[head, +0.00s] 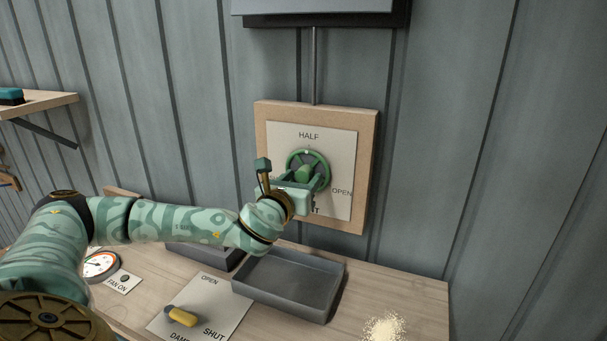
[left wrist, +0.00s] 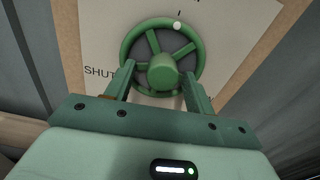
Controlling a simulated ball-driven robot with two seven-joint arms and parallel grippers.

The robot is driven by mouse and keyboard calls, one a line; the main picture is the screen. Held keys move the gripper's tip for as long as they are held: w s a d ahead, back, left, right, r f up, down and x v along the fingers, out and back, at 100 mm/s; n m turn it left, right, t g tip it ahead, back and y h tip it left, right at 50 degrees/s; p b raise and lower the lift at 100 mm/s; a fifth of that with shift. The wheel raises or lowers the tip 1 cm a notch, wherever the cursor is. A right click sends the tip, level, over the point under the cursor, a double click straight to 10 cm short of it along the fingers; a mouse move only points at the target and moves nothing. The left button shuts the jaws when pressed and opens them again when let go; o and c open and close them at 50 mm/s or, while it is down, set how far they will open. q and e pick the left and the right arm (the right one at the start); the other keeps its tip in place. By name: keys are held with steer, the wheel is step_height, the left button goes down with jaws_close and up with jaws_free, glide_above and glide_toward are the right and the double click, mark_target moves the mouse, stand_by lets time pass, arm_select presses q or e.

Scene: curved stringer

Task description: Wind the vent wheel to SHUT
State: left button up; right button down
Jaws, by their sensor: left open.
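The green vent wheel (head: 306,156) is mounted on a pale plate (head: 340,147) on a wooden board. HALF is printed above it and OPEN to its right. In the left wrist view the wheel (left wrist: 163,22) has a green hub, several spokes and a white dot at its top rim, close to a short mark. SHUT is printed to its left there. My left gripper (head: 306,179) is open in front of the wheel. Its fingers (left wrist: 159,78) lie either side of the hub over the lower rim; I cannot tell whether they touch it. My right gripper is not in view.
A grey tray (head: 290,306) stands on the wooden bench below the board. A damper plate (head: 222,289) with a yellow handle (head: 183,317), a dial (head: 100,264) and a pale crumb pile (head: 385,328) are also there. A shelf (head: 40,104) hangs at left.

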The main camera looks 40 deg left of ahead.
arm_select(q)
steer(key=shift+s+d+r, duration=0.15)
steer(key=shift+s, duration=0.1)
steer(key=shift+s+d, duration=0.1)
steer(key=shift+c, duration=1.2)
steer(key=c, duration=0.7)
steer(key=shift+c, duration=0.2)
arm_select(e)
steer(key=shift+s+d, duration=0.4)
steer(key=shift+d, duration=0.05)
arm_select(q)
steer(key=shift+n, duration=0.3)
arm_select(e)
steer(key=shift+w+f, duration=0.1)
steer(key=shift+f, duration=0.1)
